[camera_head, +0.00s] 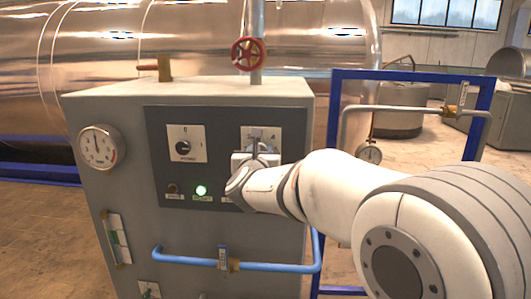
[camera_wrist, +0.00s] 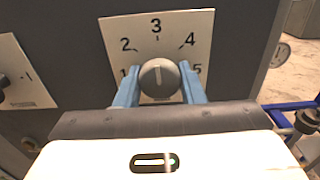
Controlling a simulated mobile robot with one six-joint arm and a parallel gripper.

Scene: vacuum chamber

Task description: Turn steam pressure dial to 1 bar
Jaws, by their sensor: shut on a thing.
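The steam pressure dial is a round grey knob (camera_wrist: 160,80) on a white scale plate (camera_wrist: 157,28) with numbers from 1 to 5, seen in the wrist view. A pale line on the knob points up, roughly toward the 3. My gripper (camera_wrist: 159,72) has its two blue fingers on the left and right sides of the knob and is shut on it. The fingers partly cover the plate near the 1 and 5. In the head view my gripper (camera_head: 257,149) is at the right part of the dark panel, and the knob is hidden there.
The dark control panel (camera_head: 220,133) also has a rotary switch (camera_head: 183,147) left of the dial and a lit green lamp (camera_head: 201,190) below. A round gauge (camera_head: 98,147) is on the cabinet's left. A blue pipe handle (camera_head: 190,260) runs below the panel; a blue frame (camera_head: 410,75) stands right.

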